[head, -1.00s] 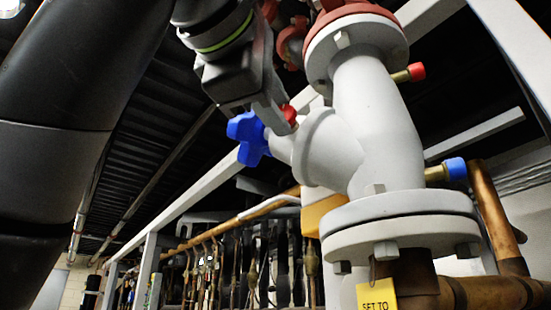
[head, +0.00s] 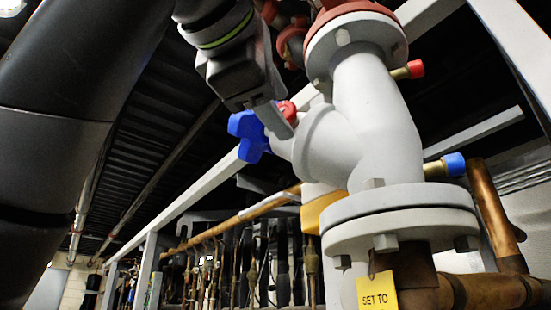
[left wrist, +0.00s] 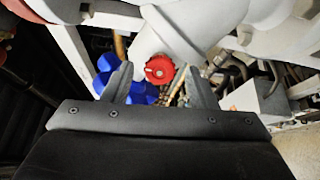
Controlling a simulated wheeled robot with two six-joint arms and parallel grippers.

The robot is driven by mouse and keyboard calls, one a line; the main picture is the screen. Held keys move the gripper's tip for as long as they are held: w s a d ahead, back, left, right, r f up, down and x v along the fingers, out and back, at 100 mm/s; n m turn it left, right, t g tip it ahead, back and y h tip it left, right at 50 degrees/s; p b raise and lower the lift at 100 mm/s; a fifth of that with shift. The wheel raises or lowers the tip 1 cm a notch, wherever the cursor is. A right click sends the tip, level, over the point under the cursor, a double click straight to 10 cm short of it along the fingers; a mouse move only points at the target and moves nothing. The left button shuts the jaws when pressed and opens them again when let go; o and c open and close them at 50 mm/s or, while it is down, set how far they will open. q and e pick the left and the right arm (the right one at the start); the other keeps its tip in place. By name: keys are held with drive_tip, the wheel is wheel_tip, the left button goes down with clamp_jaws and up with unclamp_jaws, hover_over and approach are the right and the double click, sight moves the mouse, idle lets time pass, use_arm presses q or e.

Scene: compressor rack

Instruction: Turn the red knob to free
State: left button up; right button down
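The small red knob (left wrist: 159,69) sits on the grey valve body (left wrist: 185,30) in the left wrist view. It has a pale centre and a small mark on its face. In the head view the red knob (head: 288,108) is partly hidden behind a finger. My left gripper (left wrist: 160,80) is open, with one finger on each side of the knob and a visible gap on both sides. In the head view the left gripper (head: 277,122) reaches down to the knob from above. My right gripper is not in view.
A blue handle (head: 250,135) is close beside the left gripper's fingers. A red cap (head: 415,69) and a blue cap (head: 455,164) are on the valve's right side. A yellow tag (head: 377,292) reading "SET TO" hangs below the flange (head: 400,215). Copper pipes (head: 490,205) stand at right.

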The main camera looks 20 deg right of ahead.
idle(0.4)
use_arm(q)
drive_tip(key=b+v, duration=0.3)
drive_tip(key=v, duration=1.4)
drive_tip(key=shift+s, duration=0.15)
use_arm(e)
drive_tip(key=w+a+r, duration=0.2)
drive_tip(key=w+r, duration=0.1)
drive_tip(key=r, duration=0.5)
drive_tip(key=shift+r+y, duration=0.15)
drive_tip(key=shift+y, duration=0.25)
use_arm(q)
drive_tip(key=shift+a, duration=0.1)
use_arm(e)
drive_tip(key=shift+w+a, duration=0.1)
